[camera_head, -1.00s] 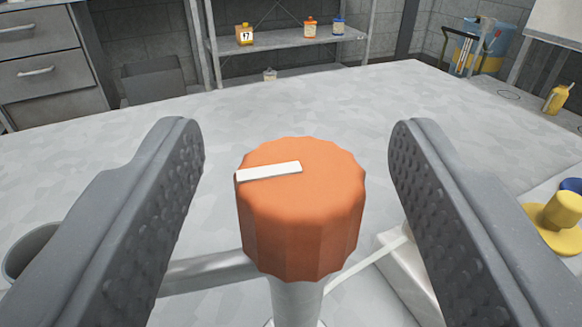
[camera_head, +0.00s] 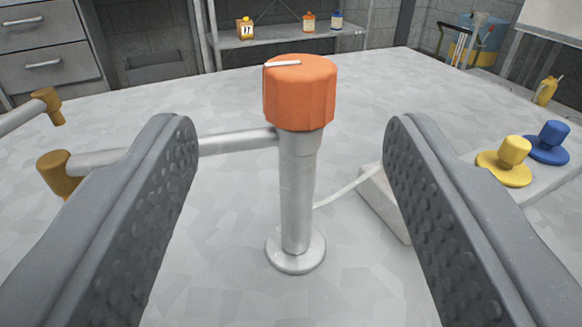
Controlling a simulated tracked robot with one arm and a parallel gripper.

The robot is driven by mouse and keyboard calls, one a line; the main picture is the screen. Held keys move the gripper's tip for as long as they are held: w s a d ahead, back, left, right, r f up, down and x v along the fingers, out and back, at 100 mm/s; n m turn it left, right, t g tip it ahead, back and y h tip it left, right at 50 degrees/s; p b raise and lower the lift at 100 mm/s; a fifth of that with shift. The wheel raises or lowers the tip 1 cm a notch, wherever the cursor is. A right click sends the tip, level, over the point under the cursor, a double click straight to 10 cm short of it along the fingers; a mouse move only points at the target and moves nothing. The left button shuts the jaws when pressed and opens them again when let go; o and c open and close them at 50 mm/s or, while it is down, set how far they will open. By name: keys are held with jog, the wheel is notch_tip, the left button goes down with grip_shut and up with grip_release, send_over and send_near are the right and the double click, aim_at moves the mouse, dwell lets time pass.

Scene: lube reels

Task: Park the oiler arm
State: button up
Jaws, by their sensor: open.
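The orange ribbed knob (camera_head: 299,97) with a white pointer line on top caps an upright metal post (camera_head: 297,195) on a round base on the grey table. The oiler arm (camera_head: 238,141) is a metal tube reaching left from the post, just below the knob. Its end seems to carry a brown nozzle (camera_head: 62,174), partly behind my left finger. My gripper (camera_head: 290,135) is open and empty. Its fingers stand either side of the post, nearer the camera, and do not touch the knob.
A white block (camera_head: 383,205) with a pale line to the post lies right of it. A yellow knob (camera_head: 508,160) and a blue knob (camera_head: 549,142) sit on a plate at right. Another brown-tipped tube (camera_head: 47,103) is at far left. The table behind is clear.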

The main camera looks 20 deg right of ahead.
jog(key=shift+b+v, duration=1.7)
jog(key=shift+b, duration=0.85)
jog(key=shift+d, duration=0.1)
